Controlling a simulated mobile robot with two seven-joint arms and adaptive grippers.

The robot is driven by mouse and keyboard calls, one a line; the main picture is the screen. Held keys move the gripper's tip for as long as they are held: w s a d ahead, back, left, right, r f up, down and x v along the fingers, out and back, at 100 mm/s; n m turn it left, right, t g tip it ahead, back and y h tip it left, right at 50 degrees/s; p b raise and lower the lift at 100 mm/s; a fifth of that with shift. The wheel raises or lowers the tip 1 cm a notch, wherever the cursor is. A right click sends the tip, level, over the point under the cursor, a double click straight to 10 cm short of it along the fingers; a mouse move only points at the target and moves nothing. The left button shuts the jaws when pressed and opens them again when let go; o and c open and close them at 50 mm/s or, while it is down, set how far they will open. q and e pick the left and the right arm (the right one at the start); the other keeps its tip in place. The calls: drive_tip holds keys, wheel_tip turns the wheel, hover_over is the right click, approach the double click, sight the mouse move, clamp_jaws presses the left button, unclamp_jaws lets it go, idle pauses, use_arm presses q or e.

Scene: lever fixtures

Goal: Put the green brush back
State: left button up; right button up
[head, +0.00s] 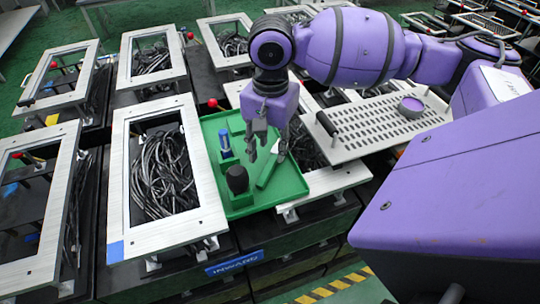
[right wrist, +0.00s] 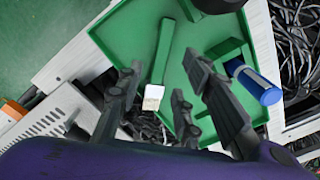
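The green brush lies in the green tray (head: 292,186). In the right wrist view the brush (right wrist: 164,52) shows a long green handle and a pale tip that overlaps the tray's near edge. In the head view its handle (head: 267,172) lies slantwise on the tray floor. My right gripper (head: 267,155) hangs above the tray, fingers pointing down and apart. In the right wrist view the gripper (right wrist: 165,75) is open and empty, with the brush seen between its fingers. I cannot tell the exact height gap. My left gripper is not in view.
A blue cylinder (head: 224,142) and a black round-topped object (head: 237,180) stand at the tray's left side. A perforated plate (head: 375,122) with a black handle and purple cup is at right. Metal frames with black cables (head: 165,175) surround the tray.

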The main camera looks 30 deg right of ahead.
sight(270, 165)
wheel_tip(270, 165, up, 9)
drive_tip(key=shift+f+p, duration=0.15)
drive_tip(key=shift+p, duration=0.25)
drive_tip(key=shift+d, duration=0.1)
idle(0.5)
idle(0.3)
